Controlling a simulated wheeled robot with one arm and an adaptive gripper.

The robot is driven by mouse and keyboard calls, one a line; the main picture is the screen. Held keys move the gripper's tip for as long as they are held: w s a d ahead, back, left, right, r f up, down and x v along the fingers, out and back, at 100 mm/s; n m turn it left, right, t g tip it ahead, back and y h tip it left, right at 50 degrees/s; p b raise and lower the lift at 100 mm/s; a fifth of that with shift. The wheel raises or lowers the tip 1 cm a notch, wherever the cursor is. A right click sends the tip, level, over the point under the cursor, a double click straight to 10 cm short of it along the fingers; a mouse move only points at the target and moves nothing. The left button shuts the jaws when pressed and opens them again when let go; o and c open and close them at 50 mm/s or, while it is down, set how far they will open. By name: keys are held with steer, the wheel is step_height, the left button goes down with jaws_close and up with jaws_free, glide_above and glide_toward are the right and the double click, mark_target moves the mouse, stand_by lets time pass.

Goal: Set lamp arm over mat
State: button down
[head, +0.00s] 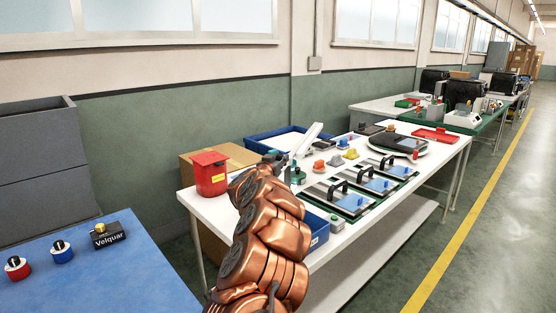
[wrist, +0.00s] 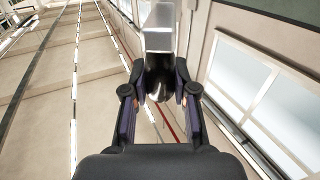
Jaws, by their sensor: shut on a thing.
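The lamp arm (head: 309,138) shows in the head view as a pale bar slanting up to the right beyond my gripper (head: 279,163), over the back of the white table. In the wrist view my gripper (wrist: 159,92) has its two dark fingers on either side of a dark, shiny rounded piece (wrist: 159,82), with a pale grey bar (wrist: 159,25) running on from it. I take this as the lamp arm, held between the fingers. Dark green mats (head: 350,211) lie under the black-handled fixtures, right of my gripper; which mat is meant I cannot tell. My arm hides part of the table.
A red box (head: 209,174) stands at the table's left end. A blue tray (head: 262,145) lies behind my gripper and a blue bin (head: 318,229) at the front. Several small coloured pieces and a black device (head: 398,142) fill the table. A blue table (head: 85,283) is at left.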

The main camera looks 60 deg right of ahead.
steer(key=shift+w+a, duration=0.1)
steer(key=c, duration=0.9)
jaws_free()
steer(key=shift+s+a, duration=0.3)
steer(key=shift+a, duration=1.65)
steer(key=shift+s+a, duration=0.35)
steer(key=shift+a, duration=1.65)
steer(key=shift+s+a, duration=0.3)
steer(key=shift+a, duration=1.65)
